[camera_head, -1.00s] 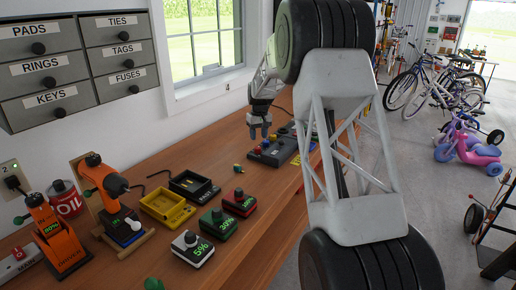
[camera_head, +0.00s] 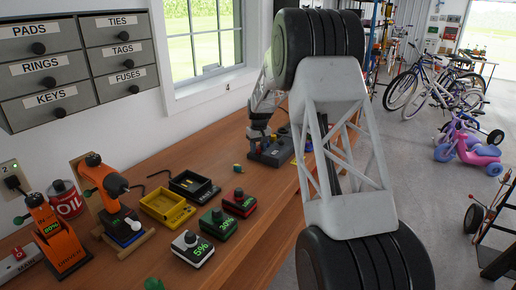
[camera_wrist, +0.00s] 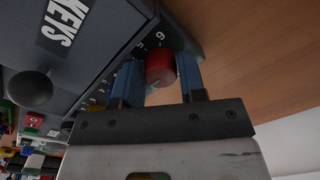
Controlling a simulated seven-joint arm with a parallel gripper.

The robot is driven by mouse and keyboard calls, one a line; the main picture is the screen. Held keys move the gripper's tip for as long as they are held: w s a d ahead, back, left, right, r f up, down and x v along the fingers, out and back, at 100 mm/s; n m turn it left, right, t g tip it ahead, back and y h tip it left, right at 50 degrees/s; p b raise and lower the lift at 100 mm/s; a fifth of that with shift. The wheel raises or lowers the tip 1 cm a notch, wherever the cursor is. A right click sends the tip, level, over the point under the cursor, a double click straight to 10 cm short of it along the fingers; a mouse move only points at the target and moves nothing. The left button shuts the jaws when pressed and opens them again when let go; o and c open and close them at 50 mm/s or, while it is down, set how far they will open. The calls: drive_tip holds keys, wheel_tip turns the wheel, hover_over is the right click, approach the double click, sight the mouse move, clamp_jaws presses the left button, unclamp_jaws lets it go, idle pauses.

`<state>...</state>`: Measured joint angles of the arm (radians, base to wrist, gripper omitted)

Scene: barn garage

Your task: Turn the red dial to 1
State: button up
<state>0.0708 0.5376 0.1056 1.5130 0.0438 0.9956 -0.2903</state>
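The red dial (camera_wrist: 160,68) shows in the wrist view as a round red knob on a dark panel (camera_wrist: 186,38). A 5 and a 6 are printed beside it. The two blue fingers of my gripper (camera_wrist: 161,78) stand on either side of the knob and appear to touch it, with no clear gap. A pale mark shows at the knob's lower edge; the setting cannot be read. In the head view my gripper (camera_head: 259,132) is down at the dark control box (camera_head: 272,158) on the bench, hiding the red dial.
On the wooden bench (camera_head: 225,165) stand black (camera_head: 194,186) and yellow (camera_head: 167,206) trays, several small coloured boxes with displays, and two orange tools at the left. Labelled drawers (camera_head: 50,70) hang on the wall. The bench between the trays and the control box is mostly clear.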

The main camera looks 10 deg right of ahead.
drive_tip(key=c, duration=0.5)
drive_tip(key=shift+n, duration=0.5)
drive_tip(key=n, duration=1.1)
drive_tip(key=shift+w, duration=0.1)
drive_tip(key=shift+n, duration=1.5)
